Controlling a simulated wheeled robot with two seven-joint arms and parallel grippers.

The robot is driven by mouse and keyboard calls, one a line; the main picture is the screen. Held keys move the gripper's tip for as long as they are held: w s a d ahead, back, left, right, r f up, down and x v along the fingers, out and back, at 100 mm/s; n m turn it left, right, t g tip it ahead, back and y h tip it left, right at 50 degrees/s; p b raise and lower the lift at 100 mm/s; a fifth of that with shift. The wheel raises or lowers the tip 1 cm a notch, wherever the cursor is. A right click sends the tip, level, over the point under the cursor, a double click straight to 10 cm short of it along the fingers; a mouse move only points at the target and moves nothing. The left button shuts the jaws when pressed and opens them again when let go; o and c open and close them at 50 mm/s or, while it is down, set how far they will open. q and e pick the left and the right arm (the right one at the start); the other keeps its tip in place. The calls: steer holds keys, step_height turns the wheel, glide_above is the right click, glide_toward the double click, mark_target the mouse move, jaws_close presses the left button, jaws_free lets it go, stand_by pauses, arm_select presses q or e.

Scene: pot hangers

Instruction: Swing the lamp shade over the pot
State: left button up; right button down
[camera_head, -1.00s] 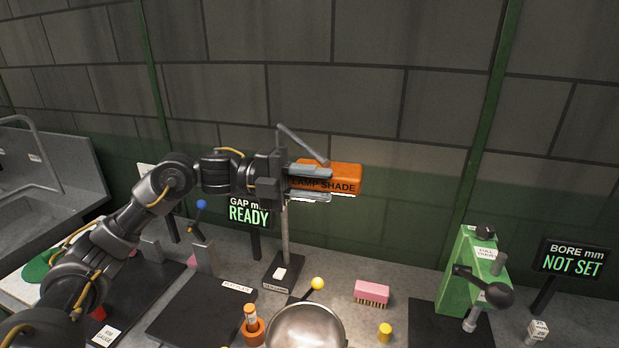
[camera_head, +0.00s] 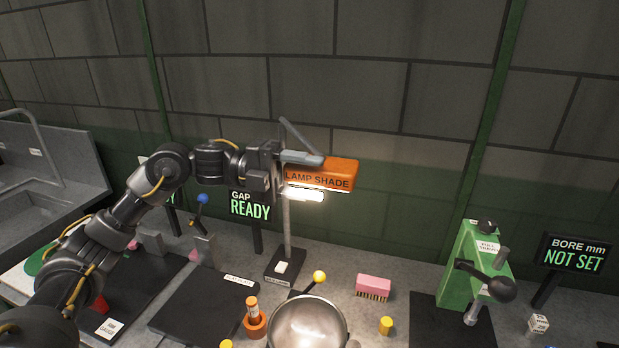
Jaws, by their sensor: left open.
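The orange lamp shade (camera_head: 338,173) sits at the top of a grey lamp stand (camera_head: 287,235), with a bright lit strip under its left part. The round metal pot (camera_head: 306,326) stands on the bench at the bottom centre, in front of the stand and below the shade. My left gripper (camera_head: 305,176) is open at the shade's left end, one finger along its upper edge and the other by the lit underside. Whether the fingers touch the shade cannot be told. My right gripper is not in view.
A pink brush (camera_head: 374,285) and a yellow cylinder (camera_head: 386,325) stand right of the pot. An orange holder (camera_head: 254,322) is left of it. A green press (camera_head: 472,265) and a "NOT SET" sign (camera_head: 573,254) are at the right.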

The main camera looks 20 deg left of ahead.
arm_select(q)
steer(key=shift+a+f+b, duration=0.15)
steer(key=shift+a+b, duration=0.1)
steer(key=shift+b, duration=0.05)
steer(key=s+a+b, duration=0.1)
steer(key=a+b, duration=0.3)
steer(key=a, duration=0.6)
steer(key=shift+a, duration=0.15)
steer(key=shift+r, duration=0.25)
